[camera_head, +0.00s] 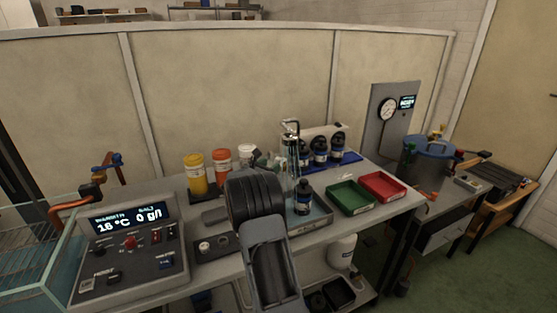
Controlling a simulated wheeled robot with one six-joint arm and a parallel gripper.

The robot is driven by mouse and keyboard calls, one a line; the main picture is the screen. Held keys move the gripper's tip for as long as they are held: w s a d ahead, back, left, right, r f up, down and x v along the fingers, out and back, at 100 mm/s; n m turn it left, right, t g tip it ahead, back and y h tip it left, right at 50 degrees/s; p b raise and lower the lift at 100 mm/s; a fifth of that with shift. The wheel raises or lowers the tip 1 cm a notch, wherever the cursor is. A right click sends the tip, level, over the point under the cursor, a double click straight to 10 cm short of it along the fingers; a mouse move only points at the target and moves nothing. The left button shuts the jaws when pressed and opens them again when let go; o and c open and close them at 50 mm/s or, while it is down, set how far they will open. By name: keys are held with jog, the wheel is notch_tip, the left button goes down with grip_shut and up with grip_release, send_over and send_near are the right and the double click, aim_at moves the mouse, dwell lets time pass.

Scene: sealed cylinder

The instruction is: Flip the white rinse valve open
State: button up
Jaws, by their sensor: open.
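I cannot pick out the white rinse valve for sure in the head view. A blue-lidded cylinder (428,160) stands on the right with small red, yellow and green handles on and around it; I see no clearly white handle there. My arm rises from the bottom middle, and its black wrist part (255,196) stands in front of the bench. My gripper is hidden behind this wrist or too small to tell from the bench items. A clear upright column with a metal top (291,135) stands just right of the wrist.
A control box (130,245) reading 16 °C and 0 g/l is at left, beside orange piping (104,180). Yellow (195,174) and orange-red jars, dark bottles, a green tray (350,197) and a red tray (383,186) occupy the bench. A gauge panel (392,115) stands behind.

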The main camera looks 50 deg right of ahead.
aim_at(276, 162)
jog(key=shift+w+d+p, duration=0.2)
jog(key=shift+d, duration=1.3)
jog(key=shift+w+d+p, duration=0.15)
jog(key=shift+w+d, duration=0.05)
jog(key=shift+d, duration=1.3)
grip_shut()
